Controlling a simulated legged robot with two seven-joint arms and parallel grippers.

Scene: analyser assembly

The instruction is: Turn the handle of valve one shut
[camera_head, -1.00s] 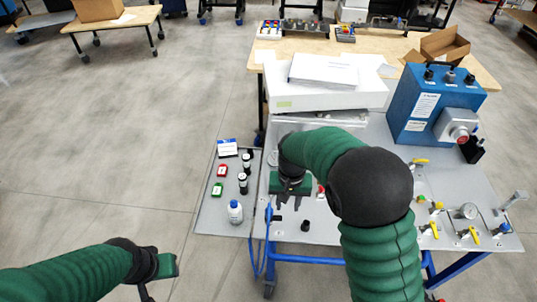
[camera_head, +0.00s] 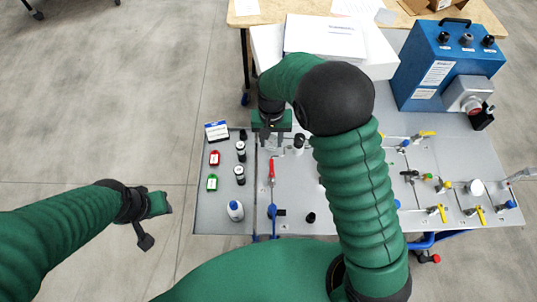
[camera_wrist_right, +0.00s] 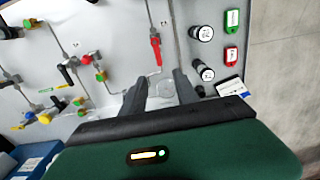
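A valve with a red handle (camera_head: 271,172) stands on the grey panel, its handle lying along the pipe. A blue handle (camera_head: 273,212) is nearer the front edge. Several yellow-handled valves (camera_head: 441,212) are at the right. Labels are too small to tell which is valve one. My right gripper (camera_head: 271,144) is over the panel beyond the red handle. My left gripper (camera_head: 150,222) hangs over bare floor, left of the panel.
A blue box (camera_head: 450,65) and a white case (camera_head: 380,57) stand behind. My right arm hides the panel's middle.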

